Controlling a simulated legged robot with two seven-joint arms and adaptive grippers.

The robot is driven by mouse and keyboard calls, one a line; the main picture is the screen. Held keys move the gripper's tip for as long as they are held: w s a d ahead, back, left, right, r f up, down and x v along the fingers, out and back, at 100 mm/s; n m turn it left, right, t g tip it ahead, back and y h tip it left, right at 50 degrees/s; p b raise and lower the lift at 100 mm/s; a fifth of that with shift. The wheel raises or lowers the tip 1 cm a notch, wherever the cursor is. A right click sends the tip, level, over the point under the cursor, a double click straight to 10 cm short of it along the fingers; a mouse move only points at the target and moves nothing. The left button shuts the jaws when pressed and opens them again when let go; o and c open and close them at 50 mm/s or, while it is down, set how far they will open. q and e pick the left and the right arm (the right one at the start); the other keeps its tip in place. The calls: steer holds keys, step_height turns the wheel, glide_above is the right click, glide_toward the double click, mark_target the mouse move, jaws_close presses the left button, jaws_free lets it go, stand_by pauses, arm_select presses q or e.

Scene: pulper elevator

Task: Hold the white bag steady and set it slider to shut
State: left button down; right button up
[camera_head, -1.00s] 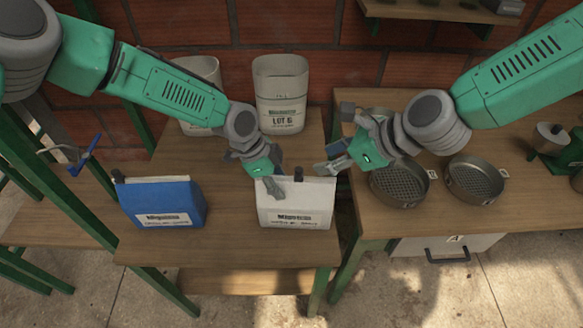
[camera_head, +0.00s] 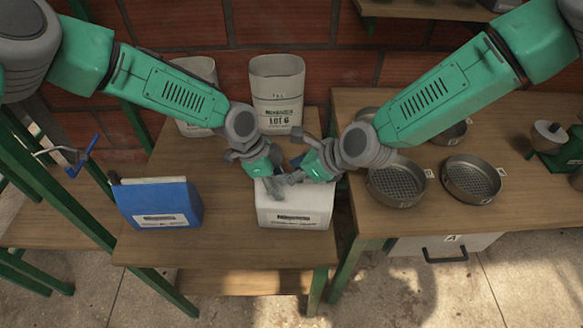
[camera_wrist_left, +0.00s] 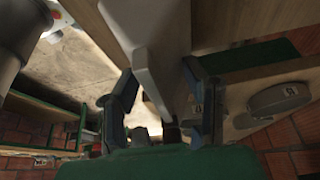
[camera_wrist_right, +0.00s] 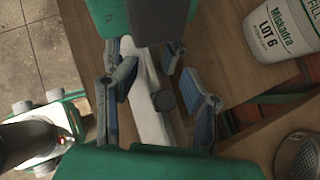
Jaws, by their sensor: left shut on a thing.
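The white bag (camera_head: 293,213) stands upright on the wooden table, its label facing me. My left gripper (camera_head: 274,188) is shut on the bag's top, left of its middle. In the left wrist view the bag's pale side (camera_wrist_left: 158,65) lies between the fingers. My right gripper (camera_head: 297,172) is at the bag's top, close beside the left gripper. In the right wrist view its fingers are apart, on either side of the white top strip (camera_wrist_right: 146,114) and the dark round slider knob (camera_wrist_right: 163,100). The slider is hidden in the head view.
A blue bag (camera_head: 160,203) stands to the left. A white lot 6 container (camera_head: 277,95) and another pale container (camera_head: 196,90) stand behind. Round sieves (camera_head: 472,180) and a scale (camera_head: 552,140) are on the right table. Clear tabletop lies between the bags.

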mark_target(321, 184)
arm_select(q)
steer(key=shift+s+f, duration=0.2)
arm_select(e)
steer(key=shift+d, duration=0.1)
arm_select(q)
steer(key=shift+d, duration=0.1)
arm_select(e)
steer(key=c, duration=0.3)
jaws_close()
steer(key=shift+s, duration=0.1)
arm_select(q)
steer(key=shift+w, duration=0.1)
arm_select(e)
steer(key=d, duration=0.6)
steer(key=shift+s+d, duration=0.4)
